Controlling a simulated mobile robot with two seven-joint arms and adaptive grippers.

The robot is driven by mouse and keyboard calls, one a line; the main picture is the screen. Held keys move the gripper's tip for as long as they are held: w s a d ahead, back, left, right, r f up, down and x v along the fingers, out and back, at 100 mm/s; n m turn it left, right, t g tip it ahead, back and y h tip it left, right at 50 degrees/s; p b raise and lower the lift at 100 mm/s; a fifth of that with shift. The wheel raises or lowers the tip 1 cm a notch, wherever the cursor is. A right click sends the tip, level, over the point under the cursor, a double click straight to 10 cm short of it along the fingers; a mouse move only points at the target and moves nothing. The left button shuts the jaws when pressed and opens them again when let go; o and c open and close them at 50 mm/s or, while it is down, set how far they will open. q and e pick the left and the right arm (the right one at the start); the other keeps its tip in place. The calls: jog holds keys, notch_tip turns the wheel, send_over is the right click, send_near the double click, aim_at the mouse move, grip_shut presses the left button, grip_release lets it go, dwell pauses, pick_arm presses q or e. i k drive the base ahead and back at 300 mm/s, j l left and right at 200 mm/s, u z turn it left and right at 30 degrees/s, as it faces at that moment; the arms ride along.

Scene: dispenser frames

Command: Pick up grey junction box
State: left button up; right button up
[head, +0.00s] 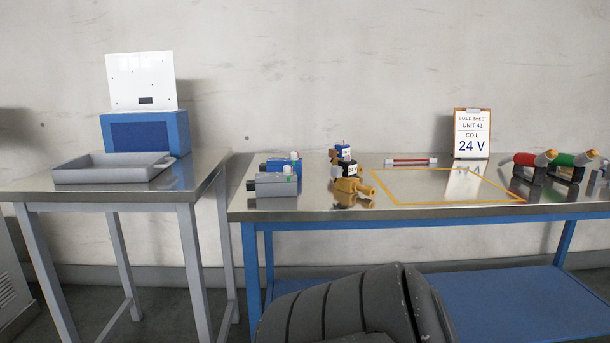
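Neither of my grippers is in the head view, and nothing touches the grey box.
Brass valves with coils (347,180) stand right of the boxes. A yellow outlined area (440,203) is empty. A build sheet (472,133) reads 24 V. Red and green handled tools (533,159) rest at right. A grey tray (110,170) sits on the separate left table.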

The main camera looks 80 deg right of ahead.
aim_at(266, 184)
jog(key=z, duration=2.45)
jog(key=j+z, duration=0.2)
jog(key=z, duration=0.25)
jog(key=k+j+z, duration=0.1)
jog(key=z, duration=0.35)
jog(key=k+j+z, duration=0.1)
jog(key=j+z, duration=0.15)
jog(key=z, duration=0.15)
